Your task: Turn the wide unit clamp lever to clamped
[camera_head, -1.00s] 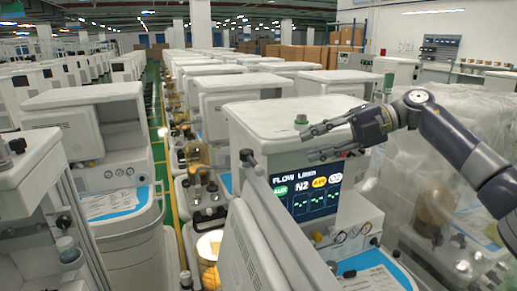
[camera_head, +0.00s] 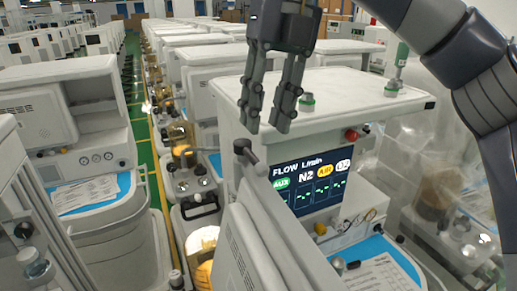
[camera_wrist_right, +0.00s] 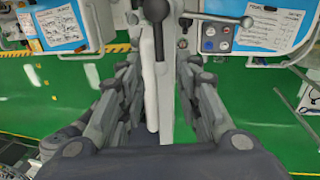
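A dark lever with a rounded knob (camera_head: 244,150) stands at the top of the narrow grey panel on the near unit, left of the flow display. In the right wrist view, a dark bar ending in a black ball (camera_wrist_right: 247,21) shows near the top; I take it to be the same lever, but its set position is unclear. My right gripper (camera_head: 267,126) points down above and slightly right of the lever, apart from it. Its fingers are spread and empty; they also show in the right wrist view (camera_wrist_right: 163,65). My left gripper is out of view.
The flow display (camera_head: 312,188) is lit just right of the lever. Green-based fittings (camera_head: 307,102) stand on the unit's white top (camera_head: 345,92). Rows of similar carts (camera_head: 70,115) fill the left and back. Green floor (camera_wrist_right: 285,120) shows below.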

